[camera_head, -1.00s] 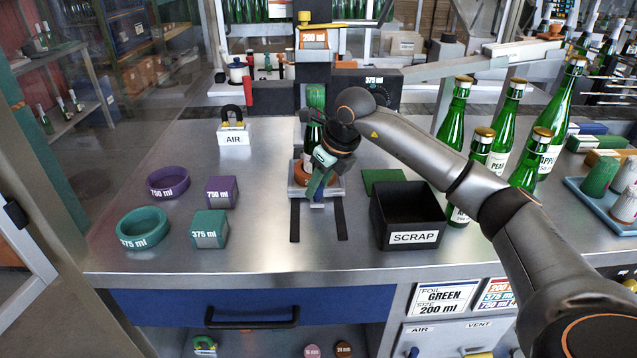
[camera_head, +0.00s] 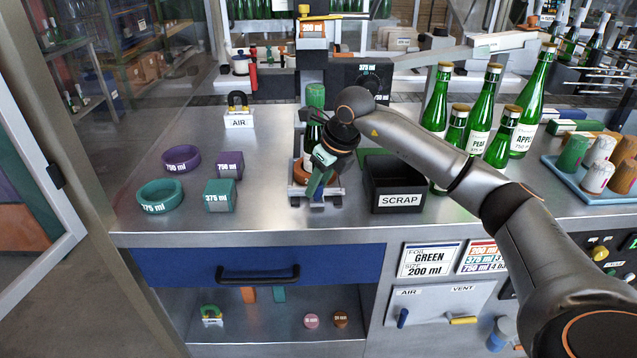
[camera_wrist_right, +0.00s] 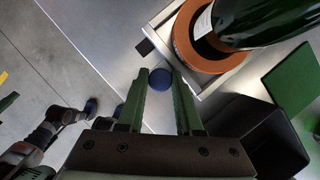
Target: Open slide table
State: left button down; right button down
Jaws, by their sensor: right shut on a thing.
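The slide table (camera_head: 334,200) is a small pale metal plate low on the steel counter, near its front edge. It carries an orange ring (camera_wrist_right: 185,45) around the base of a green bottle (camera_wrist_right: 240,25), which stands upright in the head view. My right gripper (camera_head: 316,194) reaches down at the plate's front. In the right wrist view my right gripper (camera_wrist_right: 161,77) is shut on a round dark blue knob (camera_wrist_right: 160,80) in front of the plate. My arm hides part of the bottle and plate. My left gripper is not in view.
A black SCRAP bin (camera_head: 400,201) stands close right of the slide table. A teal block (camera_head: 220,196), purple block (camera_head: 229,164) and two rings lie to the left. Several green bottles (camera_head: 478,130) stand at right. The AIR fixture (camera_head: 239,117) is at back left.

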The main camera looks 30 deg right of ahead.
jog(key=c, duration=0.6)
grip_release()
jog(key=shift+o, duration=0.2)
jog(key=v, duration=1.2)
jog(key=shift+r, duration=0.25)
jog(key=shift+s+f, duration=0.1)
